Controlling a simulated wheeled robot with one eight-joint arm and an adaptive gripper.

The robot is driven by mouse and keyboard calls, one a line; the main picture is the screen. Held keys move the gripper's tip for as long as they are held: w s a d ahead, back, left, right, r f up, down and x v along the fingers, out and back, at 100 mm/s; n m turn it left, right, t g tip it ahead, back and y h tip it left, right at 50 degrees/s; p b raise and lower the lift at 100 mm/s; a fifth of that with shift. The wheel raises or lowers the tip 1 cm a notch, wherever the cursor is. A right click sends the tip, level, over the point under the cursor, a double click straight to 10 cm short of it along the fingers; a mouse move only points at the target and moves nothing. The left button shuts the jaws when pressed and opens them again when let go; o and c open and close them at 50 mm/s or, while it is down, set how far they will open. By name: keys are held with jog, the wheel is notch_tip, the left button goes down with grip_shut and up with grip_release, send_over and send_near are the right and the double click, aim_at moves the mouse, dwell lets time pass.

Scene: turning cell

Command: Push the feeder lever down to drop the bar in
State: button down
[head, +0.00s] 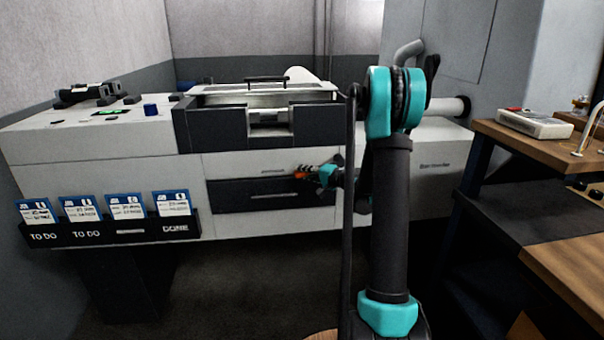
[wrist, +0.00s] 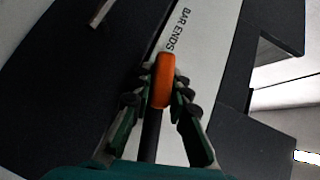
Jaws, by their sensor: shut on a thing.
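The feeder lever shows in the wrist view as an orange knob (wrist: 163,78) on a black rod (wrist: 151,135). My gripper (wrist: 160,97) has one finger on each side of the knob and is shut on it. In the head view my gripper (head: 308,170) is small, in front of the machine's lower front, with a bit of the orange knob (head: 300,175) showing at its fingers. The lever's rod and pivot are hidden or too small to make out there. No bar can be made out in either view.
A pale panel lettered BAR ENDS (wrist: 190,35) lies behind the knob, beside dark surfaces. The machine (head: 100,140) carries a lidded bin-like housing (head: 210,128) and a card rack (head: 108,236). A wooden bench (head: 560,150) stands at right. The floor in front of the machine is clear.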

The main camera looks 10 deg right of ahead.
jog(key=c, duration=1.4)
grip_release()
jog(key=shift+c, duration=0.2)
